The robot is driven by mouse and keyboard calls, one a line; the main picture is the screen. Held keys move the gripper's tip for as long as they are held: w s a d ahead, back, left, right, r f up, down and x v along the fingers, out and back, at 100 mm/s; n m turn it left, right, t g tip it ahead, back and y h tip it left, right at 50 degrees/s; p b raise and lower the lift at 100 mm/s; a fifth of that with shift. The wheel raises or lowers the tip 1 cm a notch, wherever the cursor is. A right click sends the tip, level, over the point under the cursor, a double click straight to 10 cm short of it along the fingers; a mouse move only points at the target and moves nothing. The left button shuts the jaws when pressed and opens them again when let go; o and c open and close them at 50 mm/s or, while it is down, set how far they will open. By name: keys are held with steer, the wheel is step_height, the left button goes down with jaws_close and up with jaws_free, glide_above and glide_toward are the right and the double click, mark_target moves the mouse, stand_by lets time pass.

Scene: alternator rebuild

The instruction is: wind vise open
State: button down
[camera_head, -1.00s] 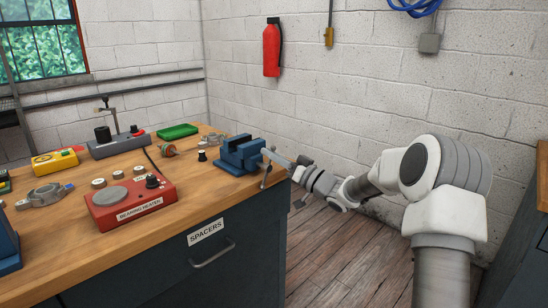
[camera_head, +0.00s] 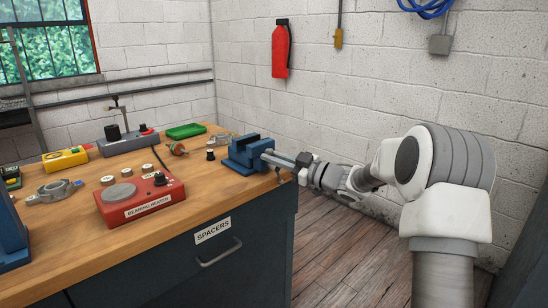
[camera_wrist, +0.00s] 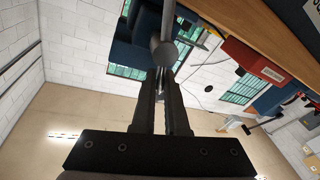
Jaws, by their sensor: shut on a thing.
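A blue vise (camera_head: 246,155) sits at the right end of the wooden bench, and its blue body also shows in the wrist view (camera_wrist: 140,40). Its metal screw and handle (camera_head: 280,160) stick out past the bench edge toward my arm. My gripper (camera_head: 301,166) is at the outer end of this screw. In the wrist view my gripper (camera_wrist: 165,80) has its two dark fingers closed together on the round metal vise handle (camera_wrist: 165,52). The gap between the vise jaws is too small to judge.
On the bench stand a red bearing heater (camera_head: 140,202), a green tray (camera_head: 186,131), a yellow meter (camera_head: 66,161) and a grey press stand (camera_head: 128,144). A drawer labelled SPACERS (camera_head: 218,250) is below the vise. The floor right of the bench is clear.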

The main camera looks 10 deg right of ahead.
stand_by(0.3)
steer(key=c, duration=1.2)
jaws_free()
steer(key=shift+c, duration=0.2)
steer(key=shift+s, duration=0.1)
steer(key=p+v, duration=0.3)
steer(key=v, duration=1.4)
steer(key=shift+p, duration=0.35)
steer(key=shift+d, duration=0.1)
